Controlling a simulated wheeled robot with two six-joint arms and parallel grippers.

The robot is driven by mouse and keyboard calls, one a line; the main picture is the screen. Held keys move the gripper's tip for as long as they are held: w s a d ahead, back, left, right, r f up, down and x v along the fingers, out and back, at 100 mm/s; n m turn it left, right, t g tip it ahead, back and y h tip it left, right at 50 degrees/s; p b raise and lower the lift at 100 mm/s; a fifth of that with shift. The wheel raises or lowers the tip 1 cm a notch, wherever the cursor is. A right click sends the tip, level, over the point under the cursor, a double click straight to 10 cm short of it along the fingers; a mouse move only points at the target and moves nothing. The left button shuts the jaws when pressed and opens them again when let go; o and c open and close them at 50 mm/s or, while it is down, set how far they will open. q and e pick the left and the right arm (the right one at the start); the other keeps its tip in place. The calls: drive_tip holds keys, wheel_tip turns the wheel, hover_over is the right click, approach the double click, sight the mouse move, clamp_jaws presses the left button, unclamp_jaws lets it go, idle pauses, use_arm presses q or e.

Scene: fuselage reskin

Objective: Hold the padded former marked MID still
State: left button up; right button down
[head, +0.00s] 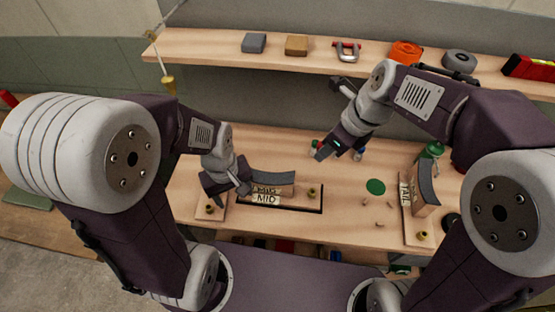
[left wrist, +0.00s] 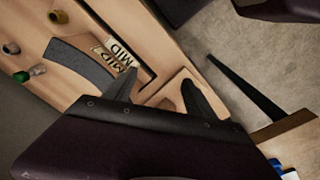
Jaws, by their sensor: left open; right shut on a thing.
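The padded former marked MID (head: 266,199) stands on the bench, with a dark curved pad on top and a dark-edged slot along its front. In the left wrist view the former (left wrist: 82,66) lies at upper left with its MID labels facing the camera. My left gripper (head: 232,195) is open at the former's left end. In the left wrist view its fingers (left wrist: 160,92) are spread, one close to the former's labelled end; I cannot tell whether it touches. My right gripper (head: 321,154) is shut above the back of the bench; what it holds is too small to make out.
A second padded former, its label partly readable as TAIL (head: 424,190), stands at the right. A shelf (head: 215,48) at the back holds blocks, a shackle, an orange roll and grey tape (head: 459,61).

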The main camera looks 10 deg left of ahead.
sight(272, 185)
use_arm(q)
drive_tip(key=w+d+r+n, duration=0.1)
drive_tip(key=w+n, duration=0.2)
drive_tip(key=n, duration=0.1)
drive_tip(key=w+d+r+n, duration=0.1)
drive_tip(key=w+d+n, duration=0.1)
drive_tip(key=w+n, duration=0.1)
drive_tip(key=w+d+r+n, duration=0.1)
drive_tip(key=w+r+n, duration=0.1)
drive_tip(key=n, duration=0.3)
drive_tip(key=shift+w+d, duration=0.35)
drive_tip(key=shift+w, duration=0.05)
drive_tip(key=d, duration=0.1)
drive_tip(key=w+d, duration=0.1)
drive_tip(key=d+f, duration=0.1)
drive_tip(key=shift+w+d+m+g, duration=0.1)
drive_tip(key=shift+w+m+g, duration=0.2)
drive_tip(key=shift+m, duration=0.1)
drive_tip(key=shift+s+d+f, duration=0.15)
drive_tip(key=shift+s+d, duration=0.05)
wheel_tip(272, 185, down, 12)
drive_tip(key=shift+r, duration=0.1)
clamp_jaws()
